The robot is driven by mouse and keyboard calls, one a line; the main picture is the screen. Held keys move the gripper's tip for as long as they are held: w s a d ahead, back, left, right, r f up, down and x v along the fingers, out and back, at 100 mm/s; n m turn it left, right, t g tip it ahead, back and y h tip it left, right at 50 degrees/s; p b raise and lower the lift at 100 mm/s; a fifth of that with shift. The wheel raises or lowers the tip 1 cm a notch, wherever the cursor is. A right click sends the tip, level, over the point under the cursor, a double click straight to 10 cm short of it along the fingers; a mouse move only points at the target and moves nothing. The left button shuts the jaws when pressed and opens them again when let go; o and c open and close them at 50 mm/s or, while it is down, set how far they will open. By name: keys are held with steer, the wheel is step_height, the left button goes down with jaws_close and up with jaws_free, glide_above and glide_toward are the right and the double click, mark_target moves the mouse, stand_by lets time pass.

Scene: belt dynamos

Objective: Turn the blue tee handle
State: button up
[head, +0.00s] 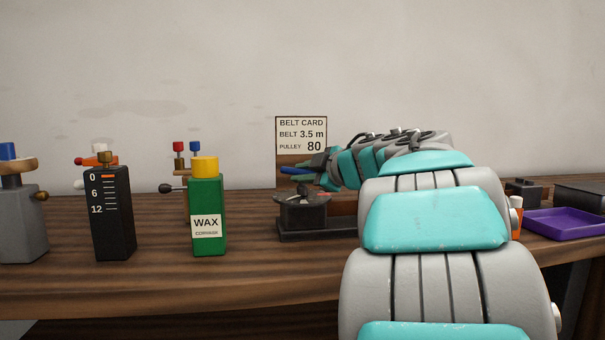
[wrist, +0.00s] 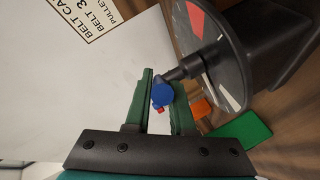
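The blue tee handle (wrist: 162,93) sits on a dark shaft that comes out of a dial device (wrist: 225,55); a small red tip shows just below the blue part. My gripper (wrist: 161,84) has its two green fingers apart, one on each side of the handle in the wrist view. The blue fills most of the gap at the fingertips, and I cannot tell whether both fingers press on it. In the head view the blue handle (head: 296,170) shows at the fingertips, above the dark dial device (head: 302,218). My arm hides the device's right side.
A belt card (head: 301,134) stands behind the device. To the left are a green wax bottle (head: 207,195), a black scaled block (head: 112,225) and a grey post (head: 20,225). A purple tray (head: 565,222) lies at the right. A green piece (wrist: 243,131) is near the fingers.

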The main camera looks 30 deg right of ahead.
jaws_close()
steer(key=shift+d+r+n+g+y+p, duration=0.15)
steer(key=shift+n+y+p, duration=0.15)
steer(key=shift+p, duration=0.35)
steer(key=shift+a+r+n+g+y+p, duration=0.1)
steer(key=shift+n+g+y+p, duration=0.15)
steer(key=shift+p, duration=0.35)
steer(key=shift+d+f+n+y, duration=0.1)
steer(key=shift+f+n+y, duration=0.2)
steer(key=shift+n+y, duration=0.75)
steer(key=shift+y, duration=0.3)
